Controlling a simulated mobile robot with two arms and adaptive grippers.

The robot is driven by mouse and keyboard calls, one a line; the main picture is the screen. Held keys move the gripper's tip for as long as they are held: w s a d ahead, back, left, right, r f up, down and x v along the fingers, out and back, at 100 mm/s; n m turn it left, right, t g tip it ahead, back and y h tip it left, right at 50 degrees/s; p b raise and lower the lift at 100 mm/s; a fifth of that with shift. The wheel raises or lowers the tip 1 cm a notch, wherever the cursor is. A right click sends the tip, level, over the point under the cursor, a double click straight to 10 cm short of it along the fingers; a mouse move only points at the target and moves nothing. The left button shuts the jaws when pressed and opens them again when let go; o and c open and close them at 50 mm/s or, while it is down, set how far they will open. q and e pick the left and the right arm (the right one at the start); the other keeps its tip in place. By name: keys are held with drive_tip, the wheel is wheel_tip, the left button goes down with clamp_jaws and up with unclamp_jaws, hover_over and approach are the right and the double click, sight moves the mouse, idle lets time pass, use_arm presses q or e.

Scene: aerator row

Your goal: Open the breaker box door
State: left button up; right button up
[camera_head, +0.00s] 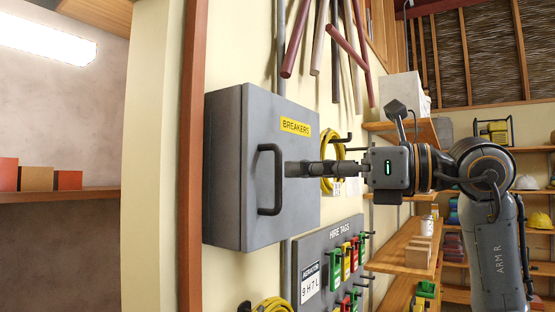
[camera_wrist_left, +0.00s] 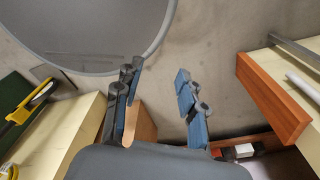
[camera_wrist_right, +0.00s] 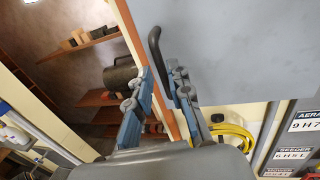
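A dark vertical bar handle (camera_head: 278,180) is on the door's left part. My right gripper (camera_head: 290,169) points left at the handle, its tips close beside the bar. In the right wrist view my right gripper (camera_wrist_right: 160,78) has its fingers apart, with the handle (camera_wrist_right: 156,52) showing in line with the gap. I cannot tell if they touch. My left gripper (camera_wrist_left: 158,78) is open and empty, away from the box.
A HIRE TAGS board (camera_head: 325,262) with coloured tags hangs below the box. Yellow cable (camera_head: 330,150) hangs beside the box. A reddish post (camera_head: 191,150) runs along its left. Wooden shelves (camera_head: 405,252) stand at right. A round grey surface (camera_wrist_left: 95,30) is ahead of my left gripper.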

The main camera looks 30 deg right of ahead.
sight(279, 209)
drive_tip(key=p+x, duration=0.1)
drive_tip(key=x, duration=0.3)
drive_tip(key=shift+w+a+r, duration=0.1)
drive_tip(key=shift+w+a, duration=0.1)
drive_tip(key=shift+w, duration=0.05)
use_arm(q)
drive_tip(key=shift+w+a+r, duration=0.5)
drive_tip(key=shift+w+r, duration=0.35)
drive_tip(key=shift+r, duration=0.05)
use_arm(e)
clamp_jaws()
